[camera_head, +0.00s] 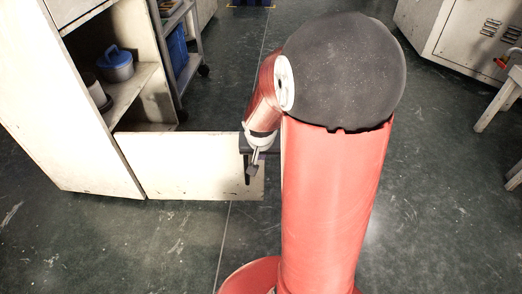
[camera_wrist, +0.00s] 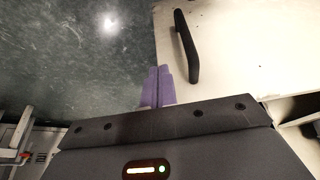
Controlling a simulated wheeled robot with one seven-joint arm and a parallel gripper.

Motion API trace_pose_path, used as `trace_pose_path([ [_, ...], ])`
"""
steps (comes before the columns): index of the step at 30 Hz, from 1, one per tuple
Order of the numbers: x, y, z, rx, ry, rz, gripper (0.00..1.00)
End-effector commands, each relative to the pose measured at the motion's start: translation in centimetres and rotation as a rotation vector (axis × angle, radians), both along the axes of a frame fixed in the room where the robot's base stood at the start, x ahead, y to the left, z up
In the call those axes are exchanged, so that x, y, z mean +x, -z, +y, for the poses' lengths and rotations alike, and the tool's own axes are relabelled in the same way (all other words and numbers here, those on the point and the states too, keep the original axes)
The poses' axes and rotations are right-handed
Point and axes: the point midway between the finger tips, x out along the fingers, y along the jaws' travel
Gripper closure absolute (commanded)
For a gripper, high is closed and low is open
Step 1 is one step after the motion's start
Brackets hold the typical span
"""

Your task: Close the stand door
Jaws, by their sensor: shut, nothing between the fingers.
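The stand (camera_head: 75,95) is an off-white cabinet at the left of the head view, with its shelves exposed. Its pale door (camera_head: 185,165) stands open, swung out to the right from the stand's front. In the wrist view the door (camera_wrist: 235,50) fills the upper right and bears a black bar handle (camera_wrist: 187,48). My gripper (camera_head: 251,172) is at the door's free end, partly hidden by my arm in the head view. Its purple fingers (camera_wrist: 158,74) are shut and empty, by the door's edge and left of the handle. I cannot tell whether they touch the door.
A blue-lidded pot (camera_head: 116,65) sits on a stand shelf. A grey wheeled rack (camera_head: 186,60) with a blue bin is behind the stand. A pale cabinet (camera_head: 470,35) and a stool (camera_head: 498,95) are at the right. The green floor (camera_head: 130,245) in front is clear.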

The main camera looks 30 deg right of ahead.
Motion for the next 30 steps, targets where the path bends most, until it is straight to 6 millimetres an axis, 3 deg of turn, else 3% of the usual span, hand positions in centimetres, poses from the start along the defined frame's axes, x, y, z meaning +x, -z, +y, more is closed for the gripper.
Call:
trace_pose_path([
  [9, 3.3, 0.2, -1.8, 0.000, -0.001, -0.002, 1.00],
  [24, 3.8, 0.1, -2.1, 0.000, -0.004, 0.000, 1.00],
  [30, 5.3, -0.2, -3.1, 0.002, -0.045, 0.000, 1.00],
])
